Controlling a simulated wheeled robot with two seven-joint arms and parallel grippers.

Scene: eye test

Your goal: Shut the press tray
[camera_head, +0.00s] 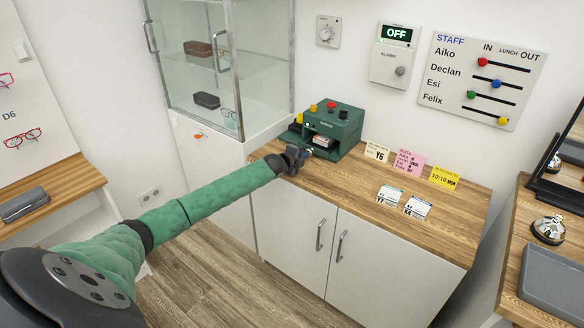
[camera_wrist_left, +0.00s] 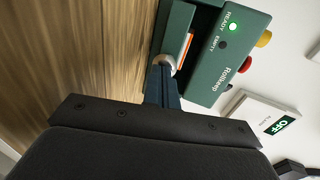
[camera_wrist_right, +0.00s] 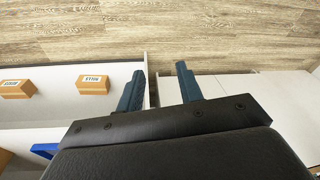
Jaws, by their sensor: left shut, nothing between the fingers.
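The green press (camera_head: 340,128) stands at the back left of the wooden counter, with a dark opening in its front and a small pale and orange item (camera_head: 322,141) in it. In the left wrist view, the press (camera_wrist_left: 228,62) shows its lit READY lamp. A dark green part that looks like the tray (camera_wrist_left: 172,32) has a round silver knob (camera_wrist_left: 167,61). How far the tray stands out is unclear. My left gripper (camera_head: 304,154) is shut and empty, its fingertips (camera_wrist_left: 161,72) at the knob, seemingly touching it. My right gripper (camera_wrist_right: 160,72) is open and empty, away from the press.
Cards, including a pink one (camera_head: 409,163), stand and lie on the counter (camera_head: 340,185) right of the press. A glass cabinet (camera_head: 215,70) stands left of it. An OFF alarm box (camera_head: 390,65) hangs above. Small labelled boxes (camera_wrist_right: 93,83) show in the right wrist view.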

